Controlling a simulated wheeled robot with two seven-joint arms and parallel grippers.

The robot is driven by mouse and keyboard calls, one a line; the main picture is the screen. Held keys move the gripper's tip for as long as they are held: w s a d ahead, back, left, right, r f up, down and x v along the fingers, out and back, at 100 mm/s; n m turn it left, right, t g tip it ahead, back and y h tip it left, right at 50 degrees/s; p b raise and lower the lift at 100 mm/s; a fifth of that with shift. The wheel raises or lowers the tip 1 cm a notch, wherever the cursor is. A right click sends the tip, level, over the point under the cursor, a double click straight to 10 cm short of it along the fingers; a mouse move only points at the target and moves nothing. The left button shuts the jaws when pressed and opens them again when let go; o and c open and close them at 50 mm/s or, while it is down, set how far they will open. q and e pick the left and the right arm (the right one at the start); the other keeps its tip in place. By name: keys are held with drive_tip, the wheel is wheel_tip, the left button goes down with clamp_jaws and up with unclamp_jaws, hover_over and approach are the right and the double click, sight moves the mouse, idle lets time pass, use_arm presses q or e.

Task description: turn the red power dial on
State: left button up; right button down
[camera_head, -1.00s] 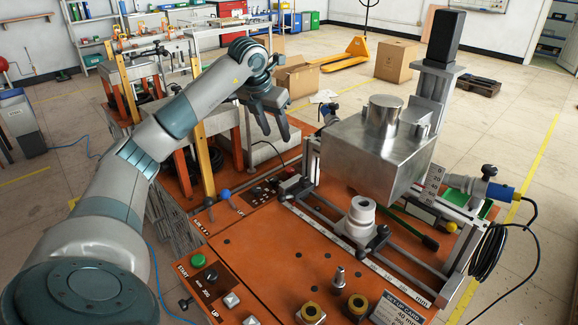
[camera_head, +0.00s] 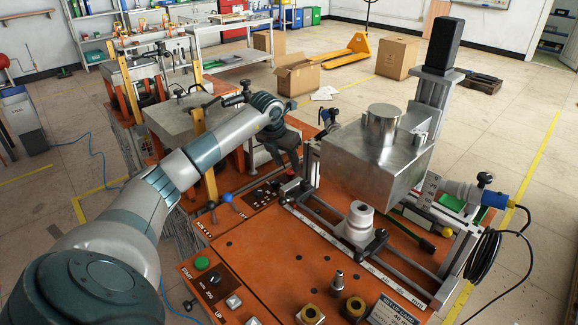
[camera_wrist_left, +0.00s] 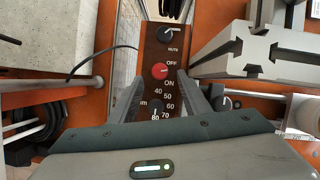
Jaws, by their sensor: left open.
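The red power dial (camera_wrist_left: 160,70) shows in the left wrist view on a dark panel (camera_wrist_left: 150,48), beside the OFF and ON labels. Its pointer mark lies near the OFF side, but I cannot tell its setting surely. My left gripper (camera_wrist_left: 164,92) is open. Its two fingers reach toward the panel on either side, just short of the dial in the picture, and nothing is between them. In the head view my left gripper (camera_head: 290,162) is low over the back of the orange bench, and the dial there is hidden or too small to make out. My right gripper is not in view.
A metal block (camera_head: 370,160) on a slide frame stands close to the right of my left gripper. Black knobs lie above (camera_wrist_left: 172,32) and below the dial. A grey slotted metal profile (camera_wrist_left: 245,52) is close on the right. The bench front has a green button (camera_head: 202,263).

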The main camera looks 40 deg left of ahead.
sight(290, 172)
use_arm(q)
drive_tip(key=shift+p+x, duration=0.4)
drive_tip(key=shift+x, duration=1.7)
drive_tip(key=c, duration=1)
